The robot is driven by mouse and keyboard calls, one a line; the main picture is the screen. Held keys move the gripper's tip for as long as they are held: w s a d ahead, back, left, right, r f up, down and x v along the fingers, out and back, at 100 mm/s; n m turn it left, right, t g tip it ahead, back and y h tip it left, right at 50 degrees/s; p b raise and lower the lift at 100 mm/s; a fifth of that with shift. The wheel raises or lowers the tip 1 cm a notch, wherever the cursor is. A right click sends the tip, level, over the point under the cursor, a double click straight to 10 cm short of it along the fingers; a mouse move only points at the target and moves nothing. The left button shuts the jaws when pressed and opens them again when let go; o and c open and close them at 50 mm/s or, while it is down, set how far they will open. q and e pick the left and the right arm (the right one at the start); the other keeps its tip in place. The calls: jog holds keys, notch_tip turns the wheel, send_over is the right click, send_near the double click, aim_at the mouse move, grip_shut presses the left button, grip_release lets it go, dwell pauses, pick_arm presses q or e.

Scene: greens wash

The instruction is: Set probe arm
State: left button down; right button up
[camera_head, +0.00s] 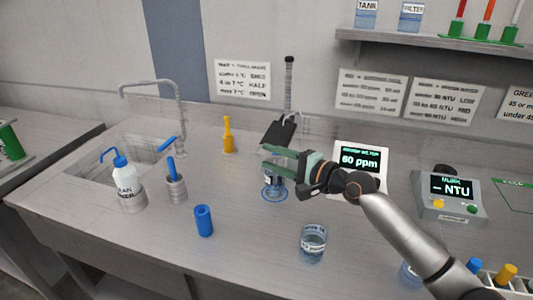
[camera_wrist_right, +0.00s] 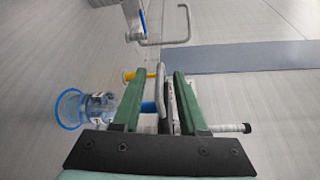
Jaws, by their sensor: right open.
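The probe arm is a dark upright post (camera_head: 289,88) with a black block (camera_head: 278,135) low on it, standing behind a glass beaker (camera_head: 274,187) on a blue ring. My right gripper (camera_head: 268,160) is at the block's front lower edge, above the beaker. Its green fingers are open. In the right wrist view the open fingers (camera_wrist_right: 166,80) have a bent grey rod and a dark part between them; contact cannot be told. The beaker lies to the left there (camera_wrist_right: 95,106). A display (camera_head: 361,161) reading 60 ppm stands right of the post. My left gripper is not in view.
A second beaker (camera_head: 312,243) stands in front, with a blue cylinder (camera_head: 204,221) to its left. A yellow bottle (camera_head: 228,136), a wash bottle (camera_head: 127,186) and a sink (camera_head: 125,160) are left. An NTU meter (camera_head: 448,194) is right. The front middle counter has free room.

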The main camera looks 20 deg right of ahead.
jog(key=shift+x, duration=1)
grip_shut()
jog(key=shift+f, duration=0.1)
dwell(0.7)
